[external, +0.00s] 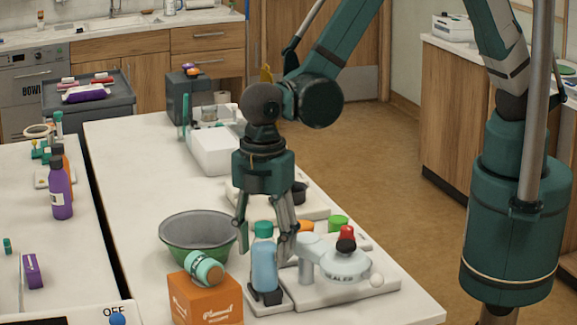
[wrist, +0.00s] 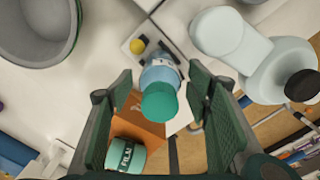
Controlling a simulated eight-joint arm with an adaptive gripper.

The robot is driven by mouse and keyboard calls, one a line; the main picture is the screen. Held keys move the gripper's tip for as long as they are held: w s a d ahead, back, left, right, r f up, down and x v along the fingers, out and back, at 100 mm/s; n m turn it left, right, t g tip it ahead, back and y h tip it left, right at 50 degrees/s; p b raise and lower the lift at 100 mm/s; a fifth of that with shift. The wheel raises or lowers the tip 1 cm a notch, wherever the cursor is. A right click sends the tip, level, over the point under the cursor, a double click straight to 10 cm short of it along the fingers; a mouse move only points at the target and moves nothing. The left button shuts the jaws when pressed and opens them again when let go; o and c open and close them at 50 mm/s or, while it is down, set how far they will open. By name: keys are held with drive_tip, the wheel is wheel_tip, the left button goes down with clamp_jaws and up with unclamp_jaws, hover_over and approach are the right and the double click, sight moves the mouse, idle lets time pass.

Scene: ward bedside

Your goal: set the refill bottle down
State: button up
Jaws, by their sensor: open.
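A clear blue bottle with a teal cap (external: 264,268), which I take as the refill bottle, stands upright at a black holder on a small white plate (external: 268,307). My gripper (external: 262,246) points down over it, one finger on each side of its upper part. In the wrist view the bottle's cap (wrist: 159,101) lies between the spread finger pads of my gripper (wrist: 158,90), with gaps on both sides. The bottle's underside is hidden.
An orange box (external: 206,301) with a teal labelled cylinder (external: 204,268) on it stands close at left. A green-grey bowl (external: 196,232) is behind it. A white dispenser-like device (external: 345,265) with a red-and-black knob stands close at right. The counter's middle left is clear.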

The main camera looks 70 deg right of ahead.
sight(264, 224)
drive_tip(key=shift+r, duration=4.75)
drive_tip(key=shift+w+d+r, duration=0.1)
drive_tip(key=shift+d, duration=0.05)
drive_tip(key=w+d+r+m+t, duration=0.15)
drive_tip(key=d+r, duration=0.25)
drive_tip(key=d, duration=0.4)
drive_tip(key=w+d+r+m+y, duration=0.1)
drive_tip(key=w+d+r+m, duration=0.3)
drive_tip(key=d, duration=0.5)
drive_tip(key=w+d+r+m+t, duration=0.1)
drive_tip(key=d+r+m, duration=0.1)
drive_tip(key=d+r, duration=0.45)
drive_tip(key=s+d+r+m+t, duration=0.1)
drive_tip(key=s+d+m, duration=0.2)
drive_tip(key=d, duration=0.7)
drive_tip(key=s+d+r+m+t, duration=0.1)
drive_tip(key=s+d+m, duration=0.3)
drive_tip(key=d, duration=0.6)
drive_tip(key=s+d+r+m+t+h, duration=0.1)
drive_tip(key=s+d+m+t, duration=0.1)
drive_tip(key=d, duration=0.9)
drive_tip(key=shift+s+m+t, duration=0.35)
drive_tip(key=shift+s+m, duration=0.4)
